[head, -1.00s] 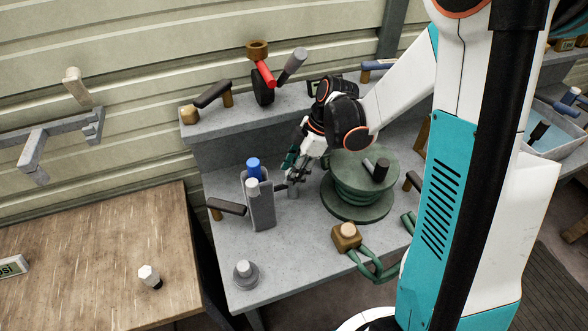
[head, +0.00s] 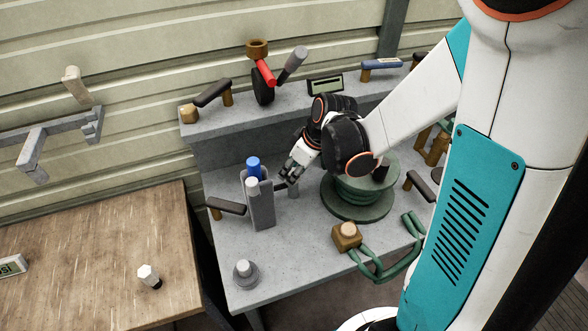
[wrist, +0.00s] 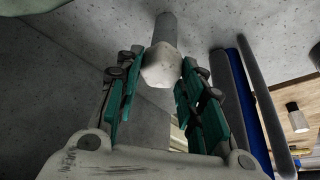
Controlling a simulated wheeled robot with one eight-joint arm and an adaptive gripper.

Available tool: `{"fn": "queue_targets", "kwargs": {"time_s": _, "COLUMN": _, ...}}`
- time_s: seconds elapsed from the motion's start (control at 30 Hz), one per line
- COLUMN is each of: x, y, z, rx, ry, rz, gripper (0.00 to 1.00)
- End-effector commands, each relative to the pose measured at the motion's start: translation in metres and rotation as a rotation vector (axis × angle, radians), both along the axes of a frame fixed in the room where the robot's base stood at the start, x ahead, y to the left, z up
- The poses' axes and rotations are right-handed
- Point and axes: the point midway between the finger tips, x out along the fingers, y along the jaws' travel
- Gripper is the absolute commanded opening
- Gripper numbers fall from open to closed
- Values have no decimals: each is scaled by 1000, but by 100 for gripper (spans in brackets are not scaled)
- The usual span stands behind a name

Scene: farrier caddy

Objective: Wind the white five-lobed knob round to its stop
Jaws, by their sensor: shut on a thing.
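The white knob (wrist: 161,66) is between my fingertips in the wrist view, at the end of a grey round post (wrist: 166,30). Its outline is blunt and lumpy; I cannot count its lobes. My gripper (wrist: 158,75) is shut on it, with one teal-padded finger on each side. In the head view my gripper (head: 289,178) is at the grey post (head: 293,191) on the bench, just right of the grey holder. The knob is hidden there behind my gripper.
A grey holder (head: 262,207) with a blue-topped piece (head: 253,167) stands close left of my gripper. A green round stand (head: 345,205) is close on the right. A brown block (head: 346,237) and grey knob (head: 246,273) are nearer. A white-headed piece (head: 149,275) lies on the wooden table.

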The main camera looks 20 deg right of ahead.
Motion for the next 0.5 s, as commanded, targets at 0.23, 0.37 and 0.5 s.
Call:
{"fn": "queue_targets", "kwargs": {"time_s": 0.23, "x": -1, "y": 2, "z": 0, "rx": -1, "ry": -1, "rz": -230, "gripper": 12}}
{"fn": "queue_targets", "kwargs": {"time_s": 0.37, "x": -1, "y": 2, "z": 0, "rx": -1, "ry": -1, "rz": -352, "gripper": 12}}
{"fn": "queue_targets", "kwargs": {"time_s": 0.5, "x": 0, "y": 2, "z": 0, "rx": -1, "ry": -1, "rz": -484, "gripper": 12}}
